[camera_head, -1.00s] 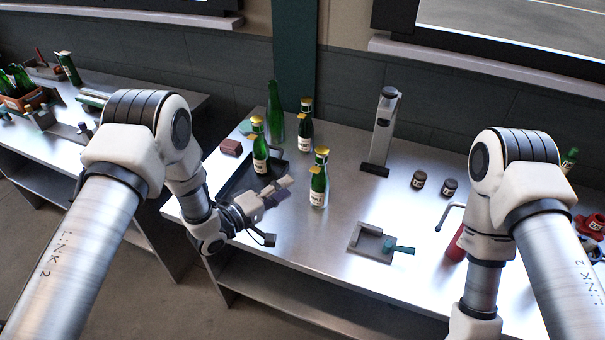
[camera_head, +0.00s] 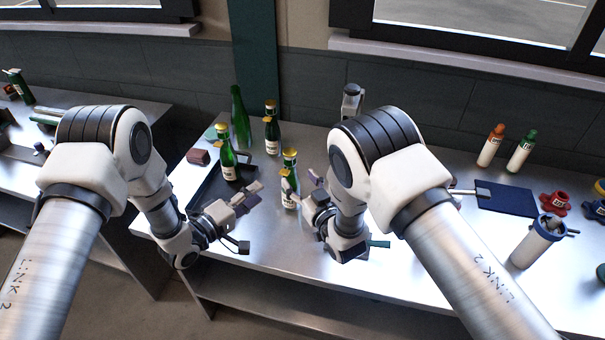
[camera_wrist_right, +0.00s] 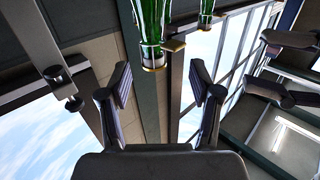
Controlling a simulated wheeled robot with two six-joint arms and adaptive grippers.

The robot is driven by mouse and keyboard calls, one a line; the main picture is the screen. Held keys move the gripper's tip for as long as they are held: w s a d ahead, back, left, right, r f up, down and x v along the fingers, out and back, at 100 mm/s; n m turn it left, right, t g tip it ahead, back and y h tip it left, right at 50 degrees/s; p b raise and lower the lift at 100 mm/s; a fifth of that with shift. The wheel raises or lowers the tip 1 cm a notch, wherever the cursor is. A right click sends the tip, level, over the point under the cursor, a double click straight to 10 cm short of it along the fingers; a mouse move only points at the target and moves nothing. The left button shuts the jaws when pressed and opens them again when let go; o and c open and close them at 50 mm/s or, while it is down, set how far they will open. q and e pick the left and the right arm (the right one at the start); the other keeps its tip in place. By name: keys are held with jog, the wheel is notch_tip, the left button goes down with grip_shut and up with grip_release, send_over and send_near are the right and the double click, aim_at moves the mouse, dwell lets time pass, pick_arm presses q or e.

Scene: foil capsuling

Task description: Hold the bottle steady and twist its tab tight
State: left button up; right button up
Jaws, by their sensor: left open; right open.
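The nearest green bottle (camera_head: 290,194), with a white label and gold cap, stands upright on the steel bench between my grippers. A small gold tab (camera_wrist_right: 174,44) sticks out beside its cap in the right wrist view. My left gripper (camera_head: 250,200) is open and empty, left of this bottle. My right gripper (camera_head: 307,190) is open and close to the bottle's right side. In the right wrist view its fingers (camera_wrist_right: 162,86) are spread, with the inverted bottle's capped end (camera_wrist_right: 152,58) just beyond them; I see no contact.
Two similar bottles stand behind, one by the dark tray (camera_head: 203,197) and one farther back (camera_head: 272,134). A taller unlabelled bottle (camera_head: 240,120) is beside them. A teal-handled tool (camera_head: 380,244) is partly behind my right wrist. A blue board (camera_head: 506,199) and a canister (camera_head: 538,240) are right.

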aim_at(292, 160)
jog(key=shift+w+r+t, duration=0.3)
jog(key=shift+w+r, duration=0.45)
jog(key=shift+r, duration=0.2)
jog(key=x, duration=0.7)
jog(key=shift+w+d+f, duration=0.1)
jog(key=shift+w+f, duration=0.05)
jog(key=shift+w, duration=0.05)
grip_shut()
